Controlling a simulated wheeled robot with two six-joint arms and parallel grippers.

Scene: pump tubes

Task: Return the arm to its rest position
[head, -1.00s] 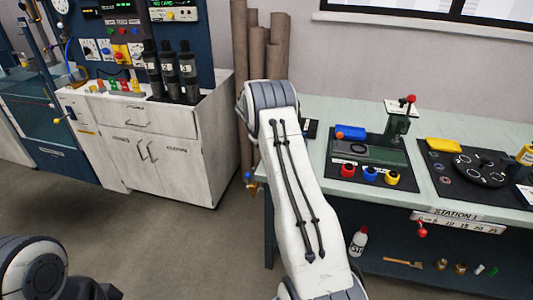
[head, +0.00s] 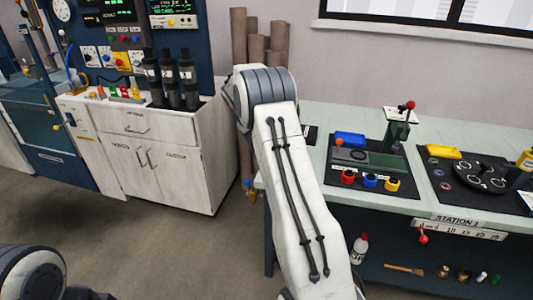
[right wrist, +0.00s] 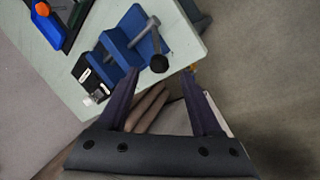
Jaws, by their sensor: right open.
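My right arm (head: 290,190) stands raised in the middle of the head view, in front of the workbench's left end. Its gripper is not seen there. In the right wrist view my right gripper (right wrist: 159,76) is open, its two dark fingers apart with nothing held between them. A blue vise-like device (right wrist: 128,40) with a grey bar and black knob lies beyond the fingertips, at the bench edge. Part of my left arm (head: 32,275) shows at the lower left of the head view; its gripper is out of sight.
The pale green workbench (head: 320,150) carries a green press (head: 375,155), colored caps and a black round fixture (head: 482,176). A white cabinet (head: 160,165) with several dark cylinders stands left. Brown tubes lean on the wall. Open floor (head: 150,245) lies between.

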